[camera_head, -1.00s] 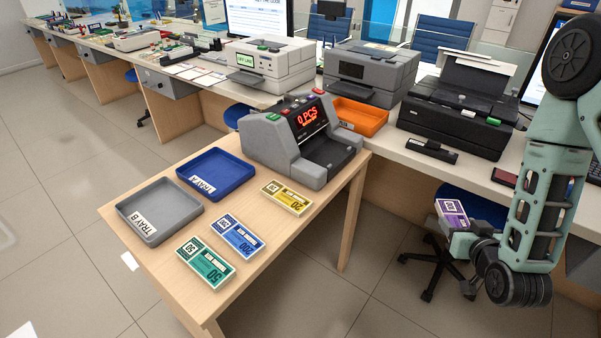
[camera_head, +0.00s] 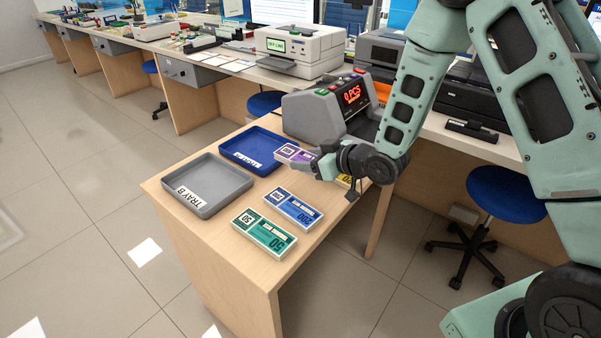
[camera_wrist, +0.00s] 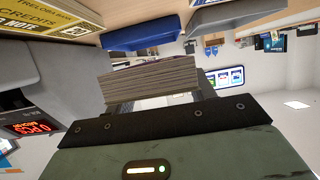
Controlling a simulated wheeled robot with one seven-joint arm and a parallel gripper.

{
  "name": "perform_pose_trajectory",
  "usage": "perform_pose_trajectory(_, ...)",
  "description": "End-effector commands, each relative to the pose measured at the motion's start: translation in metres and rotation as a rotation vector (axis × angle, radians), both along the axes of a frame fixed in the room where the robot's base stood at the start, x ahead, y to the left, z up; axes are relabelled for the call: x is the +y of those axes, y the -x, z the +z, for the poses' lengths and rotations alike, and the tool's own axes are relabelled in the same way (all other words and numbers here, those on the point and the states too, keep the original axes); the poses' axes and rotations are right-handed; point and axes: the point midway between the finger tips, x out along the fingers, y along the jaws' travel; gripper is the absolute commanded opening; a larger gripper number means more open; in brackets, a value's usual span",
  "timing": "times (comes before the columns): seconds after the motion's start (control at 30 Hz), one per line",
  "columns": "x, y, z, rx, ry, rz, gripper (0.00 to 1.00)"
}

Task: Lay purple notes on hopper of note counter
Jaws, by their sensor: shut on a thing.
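My gripper (camera_head: 318,165) is shut on the bundle of purple notes (camera_head: 291,153) and holds it over the small wooden table, by the right edge of the blue tray in the head view. The bundle's edge (camera_wrist: 152,82) fills the middle of the wrist view, between the fingers. The grey note counter (camera_head: 312,117) stands behind my gripper, its red display reading 0 PCS. My arm hides most of its front and hopper. In the wrist view the counter (camera_wrist: 65,75) is at the left, apart from the bundle.
On the table (camera_head: 245,260) are the blue tray (camera_head: 226,152), grey tray B (camera_head: 213,205), a blue bundle (camera_head: 294,208), a green bundle (camera_head: 264,233) and a yellow bundle (camera_head: 345,180), partly hidden by my gripper. A blue stool (camera_head: 505,193) stands at right.

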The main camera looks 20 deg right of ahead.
Motion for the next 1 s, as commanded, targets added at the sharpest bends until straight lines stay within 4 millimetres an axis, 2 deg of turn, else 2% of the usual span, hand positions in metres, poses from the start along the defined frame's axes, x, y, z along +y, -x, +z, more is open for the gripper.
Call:
perform_pose_trajectory(0.1, 0.0, 0.0, -0.021, 0.002, 0.0, 0.001, 0.3)
perform_pose_trajectory(0.27, 0.0, 0.0, -0.035, 0.001, -0.001, -0.002, 0.3)
perform_pose_trajectory(0.5, 0.0, 0.0, -0.068, 0.001, 0.0, -0.003, 0.3)
perform_pose_trajectory(0.97, 0.0, 0.0, -0.077, -0.002, 0.0, -0.003, 0.3)
perform_pose_trajectory(1.0, 0.0, 0.0, -0.075, -0.002, 0.0, -0.003, 0.65)
